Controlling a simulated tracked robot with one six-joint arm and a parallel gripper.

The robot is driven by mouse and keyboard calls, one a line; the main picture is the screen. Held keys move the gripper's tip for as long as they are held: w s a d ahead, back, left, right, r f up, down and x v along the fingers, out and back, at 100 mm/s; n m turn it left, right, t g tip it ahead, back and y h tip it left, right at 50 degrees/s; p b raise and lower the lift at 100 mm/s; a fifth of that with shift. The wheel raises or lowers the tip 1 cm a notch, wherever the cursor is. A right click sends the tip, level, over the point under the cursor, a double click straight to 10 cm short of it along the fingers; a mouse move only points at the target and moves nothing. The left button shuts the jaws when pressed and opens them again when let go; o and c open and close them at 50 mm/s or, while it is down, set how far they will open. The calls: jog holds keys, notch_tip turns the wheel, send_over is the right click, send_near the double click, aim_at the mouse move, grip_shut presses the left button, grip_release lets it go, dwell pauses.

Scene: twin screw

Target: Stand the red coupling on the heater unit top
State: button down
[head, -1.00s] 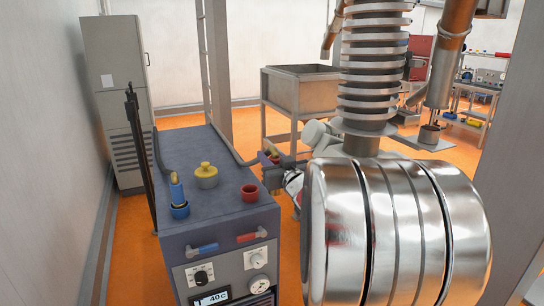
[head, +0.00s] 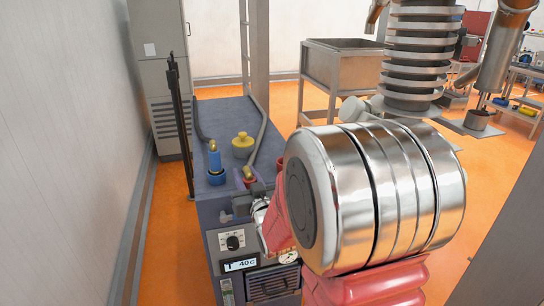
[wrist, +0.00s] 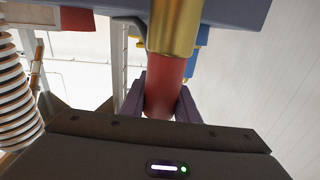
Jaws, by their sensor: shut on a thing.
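The heater unit (head: 235,115) is a long blue-grey cabinet with a flat top, left of centre in the head view. My gripper (wrist: 160,98) is shut on the red coupling (wrist: 172,85), a red cylinder with a brass collar, between dark fingers in the wrist view. In the head view the brass end of the coupling (head: 249,173) shows at the top's front edge, with the gripper just below. I cannot tell whether it touches the top. My arm hides the front right corner of the unit.
A red piece (head: 280,165) shows partly beside my arm. A pipe runs along the right edge. Black bars (head: 182,125) rise at the left.

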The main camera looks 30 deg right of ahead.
jog(key=a+f+n+y, duration=0.1)
jog(key=a+f+y, duration=0.1)
jog(key=a, duration=0.6)
jog(key=a+f+n+y, duration=0.1)
jog(key=a+f, duration=0.3)
jog(key=a, duration=0.4)
jog(key=shift+s+a+f+n+y, duration=0.25)
jog(key=shift+s+a+n+y, duration=0.05)
jog(key=shift+s+a+y, duration=0.1)
